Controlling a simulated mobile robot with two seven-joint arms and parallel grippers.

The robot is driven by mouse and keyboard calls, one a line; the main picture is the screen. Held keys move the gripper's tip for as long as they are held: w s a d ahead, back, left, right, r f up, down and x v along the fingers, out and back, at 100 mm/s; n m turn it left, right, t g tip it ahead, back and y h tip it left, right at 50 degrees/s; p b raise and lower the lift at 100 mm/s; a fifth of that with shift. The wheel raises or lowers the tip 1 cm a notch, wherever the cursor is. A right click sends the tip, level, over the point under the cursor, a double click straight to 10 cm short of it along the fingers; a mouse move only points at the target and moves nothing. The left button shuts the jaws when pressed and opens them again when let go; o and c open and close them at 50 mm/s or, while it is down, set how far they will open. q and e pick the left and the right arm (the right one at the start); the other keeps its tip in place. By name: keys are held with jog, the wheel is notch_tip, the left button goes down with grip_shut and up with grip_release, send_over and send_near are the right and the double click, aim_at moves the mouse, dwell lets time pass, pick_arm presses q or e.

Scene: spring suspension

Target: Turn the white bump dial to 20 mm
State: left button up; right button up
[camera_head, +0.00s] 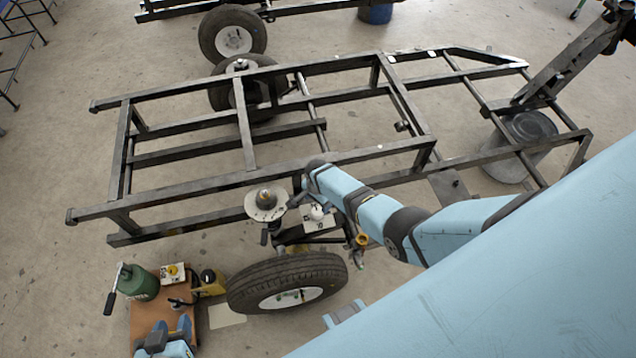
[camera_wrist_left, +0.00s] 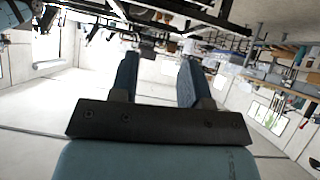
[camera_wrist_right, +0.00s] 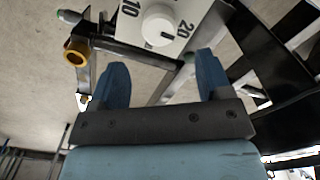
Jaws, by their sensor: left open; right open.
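The white bump dial (camera_wrist_right: 158,25) is a round knob on a pale plate at the top of the right wrist view, with the printed numbers 10 and 20 beside it. A short dark mark on its lower right points towards the area by the 20; the exact reading is unclear. It also shows small in the head view (camera_head: 316,212), beside my right arm's end. My right gripper (camera_wrist_right: 160,72) is open, its blue fingers apart from the dial and below it in the picture. My left gripper (camera_head: 171,333) is open and empty at the lower left, by the orange board.
A black steel trailer frame (camera_head: 250,180) spans the middle. A wheel (camera_head: 287,283) lies below the dial. A brass fitting (camera_wrist_right: 76,53) is left of my right fingers.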

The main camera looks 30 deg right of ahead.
aim_at(318, 210)
notch_tip(318, 210, up, 6)
jog(key=p, duration=0.1)
jog(key=shift+p, duration=0.4)
jog(key=shift+r, duration=0.1)
jog(key=shift+s, duration=0.1)
